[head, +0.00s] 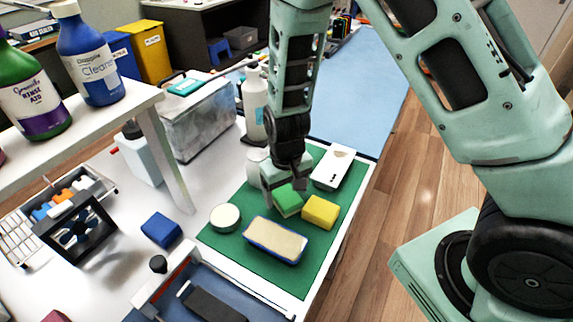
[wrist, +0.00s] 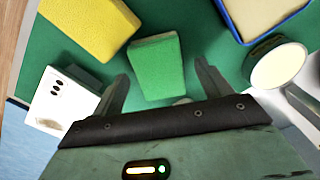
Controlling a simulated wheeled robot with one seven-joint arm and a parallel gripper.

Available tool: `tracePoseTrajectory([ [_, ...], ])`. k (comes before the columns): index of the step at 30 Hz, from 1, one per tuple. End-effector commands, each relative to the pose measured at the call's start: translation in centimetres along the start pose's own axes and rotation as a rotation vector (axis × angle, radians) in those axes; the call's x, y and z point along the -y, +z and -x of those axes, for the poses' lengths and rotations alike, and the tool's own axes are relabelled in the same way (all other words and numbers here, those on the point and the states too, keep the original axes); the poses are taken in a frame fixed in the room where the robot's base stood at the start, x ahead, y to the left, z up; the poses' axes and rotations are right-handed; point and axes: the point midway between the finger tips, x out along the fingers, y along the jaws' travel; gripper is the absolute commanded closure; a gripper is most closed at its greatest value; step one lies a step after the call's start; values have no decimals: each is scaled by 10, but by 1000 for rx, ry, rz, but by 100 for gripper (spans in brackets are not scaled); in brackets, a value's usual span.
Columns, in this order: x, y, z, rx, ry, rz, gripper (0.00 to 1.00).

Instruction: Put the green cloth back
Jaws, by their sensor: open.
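The green cloth (head: 288,201) looks like a small folded block and lies on the green mat (head: 225,246). In the wrist view the green cloth (wrist: 156,66) lies ahead of and between the two fingers, with green mat showing on both sides. My gripper (head: 285,190) is above the mat at the cloth, pointing down, and partly hides it in the head view. In the wrist view my gripper (wrist: 162,74) is open with a finger on either side of the cloth. I cannot tell whether the fingertips are level with it.
A blue block (head: 161,229) sits left of the mat. A white raised shelf (head: 80,125) stands at the left.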

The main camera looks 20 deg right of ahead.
Motion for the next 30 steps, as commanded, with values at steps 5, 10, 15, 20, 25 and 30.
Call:
tracePoseTrajectory([
  [5, 1, -1, 38, -7, -1, 1, 23],
  [10, 1, -1, 79, -7, -2, 1, 23],
  [15, 1, -1, 117, -7, -2, 1, 23],
  [20, 0, -1, 144, -4, -2, -1, 23],
  [25, 0, 0, 159, -2, 0, -1, 23],
  [30, 0, 0, 162, 0, 1, -1, 23],
])
